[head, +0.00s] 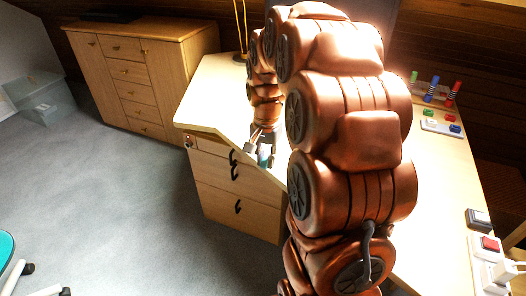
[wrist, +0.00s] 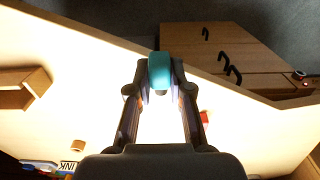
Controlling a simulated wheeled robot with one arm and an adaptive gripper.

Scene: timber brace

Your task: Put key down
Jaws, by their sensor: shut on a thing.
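My gripper (head: 260,145) is over the near edge of the pale desk (head: 210,95), above the drawer front. In the wrist view my gripper (wrist: 160,85) is shut on a teal piece, which I take to be the key (wrist: 160,70). In the head view a small teal patch shows by the fingertips. I cannot tell whether the key touches the desk.
Drawers with black handles (wrist: 231,72) are under the desk. A brown block (wrist: 22,88) and an item marked INK (wrist: 69,165) lie on the desktop. Coloured pegs (head: 431,90) and switches (head: 486,244) stand on the right. A wooden cabinet (head: 125,75) stands behind left.

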